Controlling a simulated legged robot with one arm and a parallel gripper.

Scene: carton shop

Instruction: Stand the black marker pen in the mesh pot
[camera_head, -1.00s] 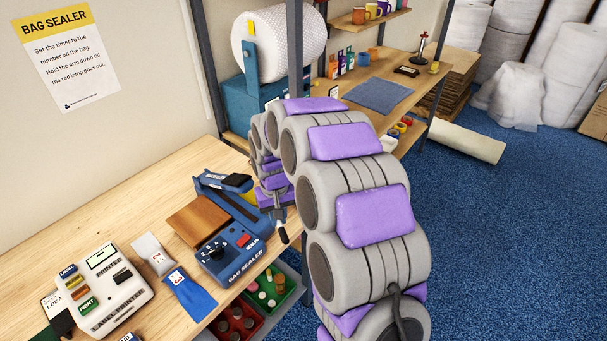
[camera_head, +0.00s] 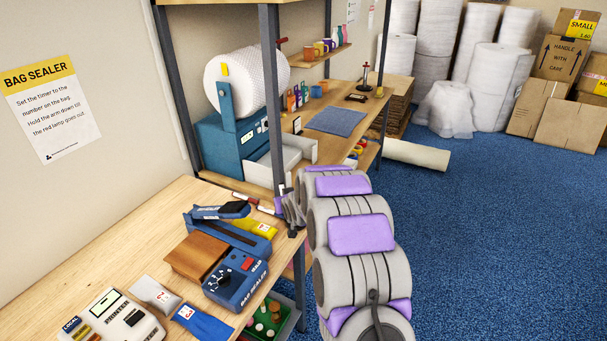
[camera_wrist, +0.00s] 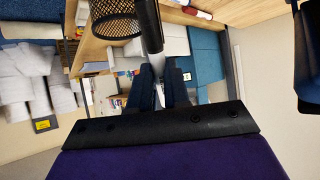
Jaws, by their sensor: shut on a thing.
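My gripper (camera_wrist: 160,88) is shut on the black marker pen (camera_wrist: 149,26). The pen's pale part sits between the fingers and its black part reaches away from them. The black mesh pot (camera_wrist: 117,24) shows at the top of the wrist view, by the wooden bench. The pen overlaps the right side of its rim in the picture; I cannot tell whether it is above, in front of or touching the pot. In the head view my gripper (camera_head: 289,212) is small at the bench's far right corner, partly hidden by my arm. I cannot make out the pot there.
The blue bag sealer (camera_head: 236,280) and a wooden block (camera_head: 196,255) stand on the bench. A dark shelf post (camera_head: 272,100) rises close to my gripper. An open white drawer (camera_head: 290,160) is behind it.

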